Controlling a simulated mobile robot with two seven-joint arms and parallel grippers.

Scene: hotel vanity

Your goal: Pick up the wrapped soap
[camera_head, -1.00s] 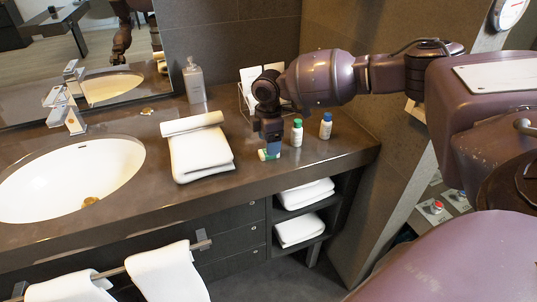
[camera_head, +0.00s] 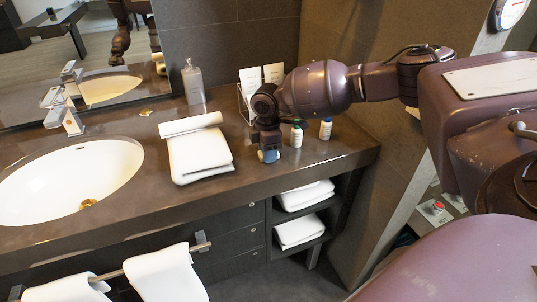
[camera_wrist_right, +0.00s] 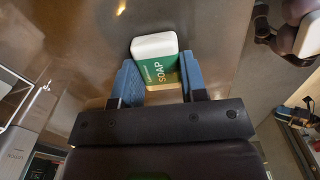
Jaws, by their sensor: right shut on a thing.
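The wrapped soap (camera_wrist_right: 158,66) is a small white block with a green band reading "SOAP". In the right wrist view it sits between the two blue fingertips of my right gripper (camera_wrist_right: 158,84), which is shut on it. In the head view the right gripper (camera_head: 268,156) points down at the counter, right of the folded towel, and hides the soap. I cannot tell whether the soap still touches the counter. My left gripper is not in view.
A folded white towel (camera_head: 198,152) lies left of the gripper. Two small bottles, one white (camera_head: 296,137) and one with a blue cap (camera_head: 325,130), stand close on its right. A wire holder with cards (camera_head: 250,82) and a grey dispenser (camera_head: 193,84) stand behind. The sink (camera_head: 70,180) is far left.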

